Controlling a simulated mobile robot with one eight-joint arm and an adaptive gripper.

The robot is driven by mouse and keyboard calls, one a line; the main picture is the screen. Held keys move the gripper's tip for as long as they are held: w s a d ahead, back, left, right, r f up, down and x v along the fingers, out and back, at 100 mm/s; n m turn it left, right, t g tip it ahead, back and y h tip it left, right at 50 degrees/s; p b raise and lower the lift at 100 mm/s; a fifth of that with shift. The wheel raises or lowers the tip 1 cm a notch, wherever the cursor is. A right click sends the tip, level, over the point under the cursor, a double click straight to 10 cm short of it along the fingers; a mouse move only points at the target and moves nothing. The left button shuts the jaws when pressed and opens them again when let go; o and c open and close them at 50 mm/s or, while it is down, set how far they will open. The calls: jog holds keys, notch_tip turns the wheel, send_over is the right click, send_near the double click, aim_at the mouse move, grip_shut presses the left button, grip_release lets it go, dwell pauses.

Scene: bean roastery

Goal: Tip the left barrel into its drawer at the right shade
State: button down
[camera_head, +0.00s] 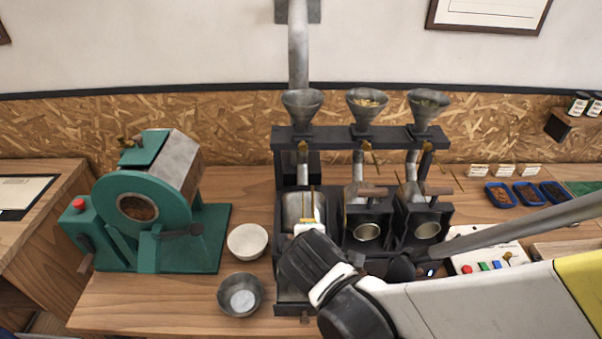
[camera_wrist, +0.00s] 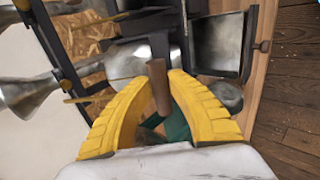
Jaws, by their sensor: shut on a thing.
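The left barrel (camera_head: 299,208) is a grey metal drum in the black frame, partly hidden by my wrist in the head view. It also shows as a shiny drum in the wrist view (camera_wrist: 128,62). My gripper (camera_wrist: 163,76), with yellow ribbed fingers, is shut on the brown wooden handle (camera_wrist: 158,90) at this barrel. A grey open drawer (camera_wrist: 218,42) lies beside the barrel in the wrist view; its visible inside looks bare. In the head view the drawer's front (camera_head: 292,309) shows below the barrel, largely hidden by my wrist. The beans' shade cannot be seen.
Two other barrels, the middle (camera_head: 367,231) and right (camera_head: 427,229), stand close by with wooden handles. Funnels (camera_head: 303,100) hang above. A green roaster (camera_head: 150,215), white bowl (camera_head: 247,241) and metal bowl (camera_head: 240,294) stand left. A button panel (camera_head: 490,258) and blue sample trays (camera_head: 501,194) lie right.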

jog(key=s+f+b, duration=0.3)
jog(key=s+f, duration=0.1)
jog(key=shift+s+f, duration=0.15)
jog(key=shift+s, duration=0.2)
jog(key=shift+s+f, duration=0.1)
jog(key=c, duration=1.5)
grip_release()
jog(key=shift+c, duration=0.2)
jog(key=shift+o, duration=1.4)
jog(key=shift+s, duration=0.15)
jog(key=shift+a, duration=0.1)
jog(key=shift+r, duration=0.2)
jog(key=v, duration=1.1)
jog(key=shift+s+r, duration=0.25)
jog(key=shift+r, duration=0.1)
